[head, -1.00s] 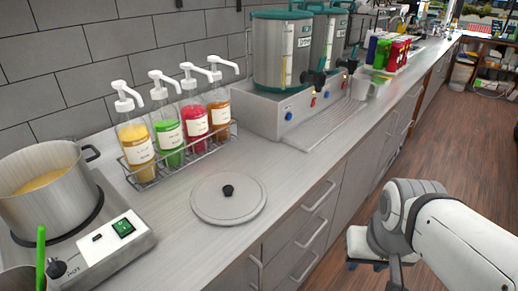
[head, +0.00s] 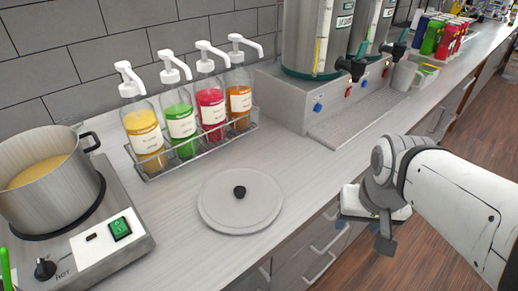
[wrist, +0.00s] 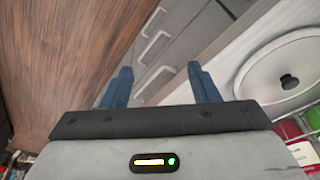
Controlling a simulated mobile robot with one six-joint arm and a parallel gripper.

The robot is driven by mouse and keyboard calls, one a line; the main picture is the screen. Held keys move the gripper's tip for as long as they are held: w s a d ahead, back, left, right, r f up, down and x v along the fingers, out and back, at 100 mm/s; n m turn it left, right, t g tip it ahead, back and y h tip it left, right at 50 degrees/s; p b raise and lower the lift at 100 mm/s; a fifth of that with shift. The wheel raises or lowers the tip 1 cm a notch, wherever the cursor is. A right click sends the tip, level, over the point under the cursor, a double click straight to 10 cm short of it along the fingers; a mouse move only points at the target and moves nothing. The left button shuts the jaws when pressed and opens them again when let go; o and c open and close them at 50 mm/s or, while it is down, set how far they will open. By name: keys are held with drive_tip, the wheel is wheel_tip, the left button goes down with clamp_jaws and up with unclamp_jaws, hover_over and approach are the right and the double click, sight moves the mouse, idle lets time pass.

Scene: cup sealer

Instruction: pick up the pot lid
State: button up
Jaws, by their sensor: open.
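The pot lid (head: 220,207) is a flat grey disc with a small black knob (head: 240,191) at its centre. It lies flat on the counter in the head view. It also shows at the right edge of the wrist view (wrist: 262,84), partly cut off. My gripper (wrist: 160,82) is open and empty, its two blue fingers apart. It hangs over the front of the counter drawers, to the side of the lid and not touching it. In the head view my gripper is at the right, its fingertips mostly hidden by the wrist.
A steel pot (head: 42,180) stands on a hot plate (head: 130,258) at the left. A wire rack (head: 152,172) of several pump bottles stands behind the lid. Drink dispensers (head: 313,40) stand at the back right. The counter around the lid is clear.

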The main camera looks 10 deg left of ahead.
drive_tip(key=w+a+r+g+p, duration=0.2)
drive_tip(key=w+a+r, duration=0.1)
drive_tip(key=w+a, duration=0.8)
drive_tip(key=n+p, duration=0.1)
drive_tip(key=p, duration=0.1)
hover_over(240, 190)
drive_tip(key=shift+s+f+g, duration=0.2)
drive_tip(key=shift+f+g, duration=0.1)
drive_tip(key=shift+f, duration=0.75)
drive_tip(key=shift+a+f, duration=0.2)
drive_tip(key=shift+f, duration=0.05)
drive_tip(key=f, duration=0.3)
drive_tip(key=f+p, duration=0.1)
drive_tip(key=f, duration=0.3)
drive_tip(key=shift+w+d+f, duration=0.15)
drive_tip(key=shift+w+f, duration=0.05)
drive_tip(key=shift+c, duration=0.5)
drive_tip(key=c, duration=1.1)
